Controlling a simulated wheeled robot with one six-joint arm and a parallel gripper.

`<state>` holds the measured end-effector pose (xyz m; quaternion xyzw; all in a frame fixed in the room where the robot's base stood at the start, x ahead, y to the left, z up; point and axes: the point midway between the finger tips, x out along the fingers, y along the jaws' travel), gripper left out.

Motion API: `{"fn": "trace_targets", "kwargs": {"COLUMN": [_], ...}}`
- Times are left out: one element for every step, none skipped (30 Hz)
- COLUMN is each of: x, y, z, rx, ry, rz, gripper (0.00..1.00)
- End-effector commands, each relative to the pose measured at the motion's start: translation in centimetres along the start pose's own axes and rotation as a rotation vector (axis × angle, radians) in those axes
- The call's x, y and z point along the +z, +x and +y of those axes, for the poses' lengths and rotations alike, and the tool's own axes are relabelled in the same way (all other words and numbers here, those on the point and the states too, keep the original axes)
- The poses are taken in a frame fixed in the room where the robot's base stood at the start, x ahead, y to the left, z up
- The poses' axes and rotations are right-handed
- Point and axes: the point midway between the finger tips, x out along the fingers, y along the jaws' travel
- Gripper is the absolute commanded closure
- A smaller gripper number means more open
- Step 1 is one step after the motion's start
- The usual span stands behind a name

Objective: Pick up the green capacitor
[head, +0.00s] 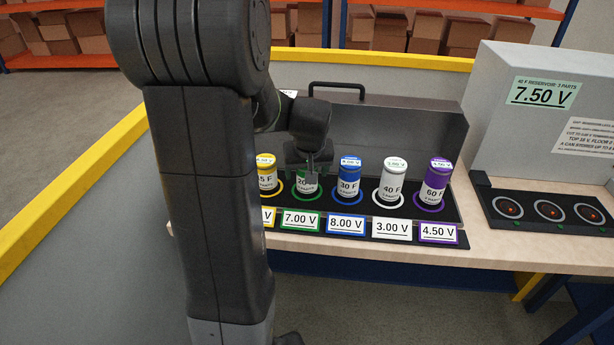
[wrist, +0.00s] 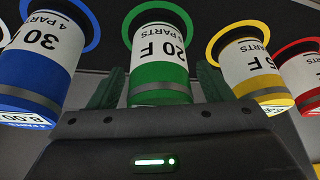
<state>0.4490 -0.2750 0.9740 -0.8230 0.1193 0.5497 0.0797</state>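The green capacitor (head: 302,184), a white can marked 20 F with a green top band, stands upright in its green-ringed place in the black rack. My gripper (head: 310,172) is above it, pointing down, and hides its top in the head view. In the wrist view the green capacitor (wrist: 160,60) sits between the two fingers of my gripper (wrist: 160,82). One finger is on each side, with a narrow gap seeming to show at both. The gripper looks open around the can, and I see no clear contact.
A blue capacitor (head: 348,182) and a yellow one (head: 267,177) flank it closely. White (head: 393,183) and purple (head: 434,185) ones stand further right; a red one (wrist: 302,72) shows in the wrist view. A grey machine with a three-socket black panel (head: 549,211) is at right.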

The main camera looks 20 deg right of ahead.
Motion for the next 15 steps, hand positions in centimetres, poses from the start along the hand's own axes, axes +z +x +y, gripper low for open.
{"fn": "trace_targets", "kwargs": {"x": [0.00,0.00,0.00,0.00,0.00,0.00,-0.01,-0.01,-0.04,-0.04,-0.04,-0.04,-0.04,-0.06,-0.11], "y": [-0.01,-0.01,-0.01,-0.02,-0.02,-0.02,-0.02,-0.02,-0.05,-0.06,-0.06,-0.06,-0.06,-0.08,-0.19], "z": [0.00,0.00,0.00,0.00,0.00,0.00,0.00,0.00,0.01,0.01,0.01,0.01,0.01,0.01,0.01], "rx": [0.000,0.000,0.000,0.000,0.000,0.000,0.000,0.000,0.000,0.000,0.000,0.000,0.000,0.000,0.000], "ry": [0.000,0.000,0.000,0.000,0.000,0.000,0.000,0.000,0.000,0.000,0.000,0.000,0.000,0.000,0.000], "rz": [0.000,0.000,0.000,0.000,0.000,0.000,0.000,0.000,0.001,0.001,0.001,0.001,0.001,0.001,0.001], "gripper": [0.35,0.41,0.49,0.55,0.60,0.68,0.74,0.80,0.81,0.81,0.81,0.81,0.81,0.81,0.81]}}
